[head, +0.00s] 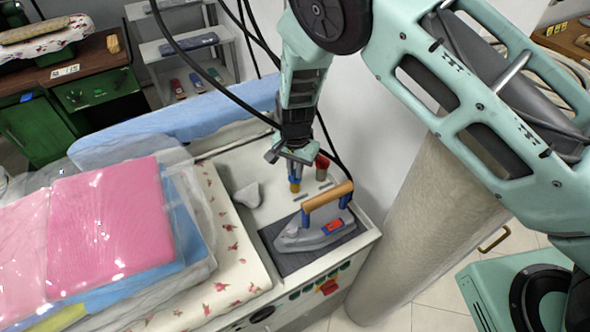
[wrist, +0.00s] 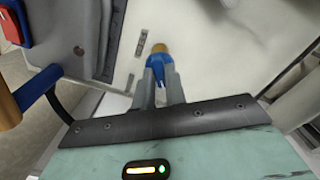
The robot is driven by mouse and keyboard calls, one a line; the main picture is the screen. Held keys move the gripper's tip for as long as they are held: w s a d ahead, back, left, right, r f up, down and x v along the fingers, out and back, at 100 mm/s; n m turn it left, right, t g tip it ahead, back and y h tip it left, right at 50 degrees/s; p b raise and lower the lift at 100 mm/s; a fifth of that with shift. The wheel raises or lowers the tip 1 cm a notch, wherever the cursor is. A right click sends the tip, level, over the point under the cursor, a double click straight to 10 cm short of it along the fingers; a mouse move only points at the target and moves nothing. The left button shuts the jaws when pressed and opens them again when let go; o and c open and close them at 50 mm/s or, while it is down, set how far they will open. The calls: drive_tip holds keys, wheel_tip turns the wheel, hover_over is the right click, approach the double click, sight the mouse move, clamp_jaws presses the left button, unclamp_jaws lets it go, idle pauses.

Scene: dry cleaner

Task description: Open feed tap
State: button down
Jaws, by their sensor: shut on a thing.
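The feed tap (wrist: 158,67) has a blue handle and a brass-coloured end, and stands on the pale top of the ironing unit. My gripper (wrist: 159,76) is shut on the blue handle, one grey finger on each side of it. In the head view my gripper (head: 294,162) points down at the tap (head: 295,184), right behind the iron. There the fingers hide the tap's upper part. I cannot tell how far the tap is turned.
An iron (head: 312,232) with a wooden handle rests on a dark pad in front of the tap. A red-topped cylindrical part (head: 321,165) stands close to the right.

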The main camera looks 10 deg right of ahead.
drive_tip(key=m, duration=0.6)
drive_tip(key=shift+m, duration=0.3)
idle(0.4)
drive_tip(key=c, duration=1.4)
unclamp_jaws()
drive_tip(key=shift+c, duration=0.2)
wheel_tip(320, 180, up, 18)
drive_tip(key=b, duration=0.4)
drive_tip(key=shift+f, duration=0.25)
